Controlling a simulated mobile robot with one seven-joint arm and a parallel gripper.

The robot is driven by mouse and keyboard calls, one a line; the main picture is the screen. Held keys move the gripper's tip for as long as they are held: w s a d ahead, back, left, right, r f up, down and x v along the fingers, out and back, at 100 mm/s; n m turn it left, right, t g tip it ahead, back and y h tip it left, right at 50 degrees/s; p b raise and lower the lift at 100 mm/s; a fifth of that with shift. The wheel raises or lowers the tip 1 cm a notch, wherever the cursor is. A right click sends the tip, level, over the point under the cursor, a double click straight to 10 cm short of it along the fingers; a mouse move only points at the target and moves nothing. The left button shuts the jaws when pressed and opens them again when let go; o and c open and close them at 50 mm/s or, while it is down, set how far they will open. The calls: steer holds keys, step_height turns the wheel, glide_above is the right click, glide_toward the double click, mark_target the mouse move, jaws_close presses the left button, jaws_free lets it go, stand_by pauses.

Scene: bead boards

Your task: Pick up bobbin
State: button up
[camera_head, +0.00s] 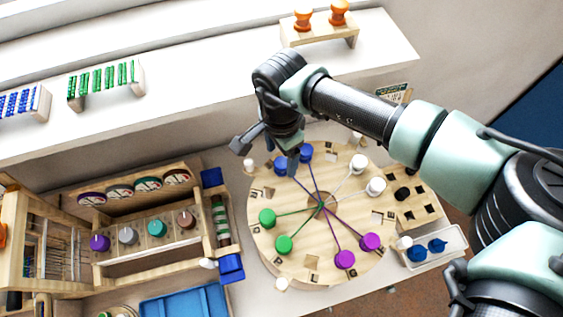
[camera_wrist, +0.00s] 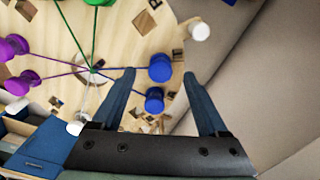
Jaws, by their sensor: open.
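A round wooden board (camera_head: 335,230) carries bobbins in pairs, with threads running to its centre: blue (camera_head: 306,152), green (camera_head: 267,217), purple (camera_head: 370,242) and white (camera_head: 358,164). The task does not say which bobbin. My gripper (camera_head: 292,170) is above the board's far edge, at the blue pair, and partly hides the left blue bobbin (camera_head: 280,166). In the wrist view my gripper (camera_wrist: 159,73) is open, its fingers spread on either side of two blue bobbins (camera_wrist: 160,68), with nothing gripped. Whether the fingers are level with the bobbins I cannot tell.
A wooden rack (camera_head: 150,255) with spools stands left of the board. A blue tray (camera_head: 185,302) lies at the front left. A clear tray (camera_head: 450,240) with blue pieces is at the right. A white ledge (camera_head: 200,100) with small stands runs behind.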

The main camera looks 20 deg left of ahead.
mark_target(282, 162)
steer(key=shift+w+d+f+p, duration=0.1)
steer(key=shift+f+p, duration=0.35)
steer(key=shift+f, duration=0.6)
steer(key=shift+w+d+f+p, duration=0.1)
steer(key=shift+f+p, duration=0.3)
steer(key=shift+f, duration=0.6)
steer(key=shift+a, duration=0.1)
jaws_close()
